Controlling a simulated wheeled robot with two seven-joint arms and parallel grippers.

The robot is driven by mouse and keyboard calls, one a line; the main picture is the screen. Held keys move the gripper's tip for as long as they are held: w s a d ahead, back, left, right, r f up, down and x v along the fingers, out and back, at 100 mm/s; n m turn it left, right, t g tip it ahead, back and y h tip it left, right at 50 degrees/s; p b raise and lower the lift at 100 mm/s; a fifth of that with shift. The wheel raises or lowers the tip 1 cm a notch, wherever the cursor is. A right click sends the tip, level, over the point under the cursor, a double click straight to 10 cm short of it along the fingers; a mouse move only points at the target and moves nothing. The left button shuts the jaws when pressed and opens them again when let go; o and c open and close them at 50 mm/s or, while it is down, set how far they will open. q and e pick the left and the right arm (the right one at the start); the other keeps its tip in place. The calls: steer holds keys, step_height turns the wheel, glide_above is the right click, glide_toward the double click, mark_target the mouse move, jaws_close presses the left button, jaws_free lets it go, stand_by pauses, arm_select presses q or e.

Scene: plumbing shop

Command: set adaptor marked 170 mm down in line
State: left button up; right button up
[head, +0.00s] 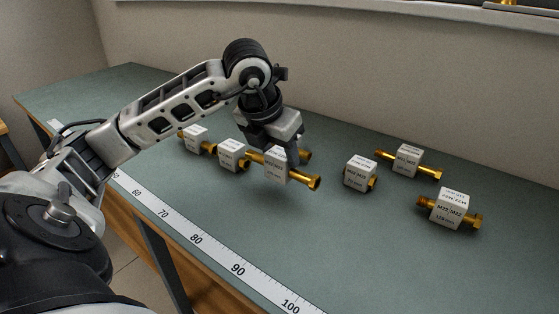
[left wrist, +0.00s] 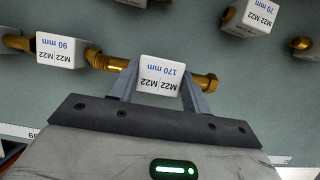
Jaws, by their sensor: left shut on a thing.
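The adaptor marked 170 mm is a brass fitting with a white block label, M22 M22 (left wrist: 160,77). My left gripper (left wrist: 158,90) is shut on its white block, with the brass ends sticking out on both sides. In the head view the same adaptor (head: 277,167) hangs under my left gripper (head: 285,152). Whether it touches the table cannot be told. An adaptor marked 90 mm (left wrist: 62,50) lies beside it in the left wrist view, its brass end close to the held one. My right gripper is not in view.
Adaptors (head: 196,138) and (head: 232,155) lie to the left of the held one. Others (head: 360,173), (head: 407,160) and (head: 451,208) lie to the right. A ruler strip (head: 215,252) runs along the table's (head: 350,245) front edge. The front middle is clear.

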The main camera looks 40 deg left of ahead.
mark_target(276, 156)
arm_select(q)
steer(key=shift+w+f, duration=0.1)
steer(key=shift+f, duration=1.5)
steer(key=shift+f, duration=0.15)
steer(key=o, duration=1.1)
steer(key=p+v, duration=0.1)
steer(key=v, duration=1.1)
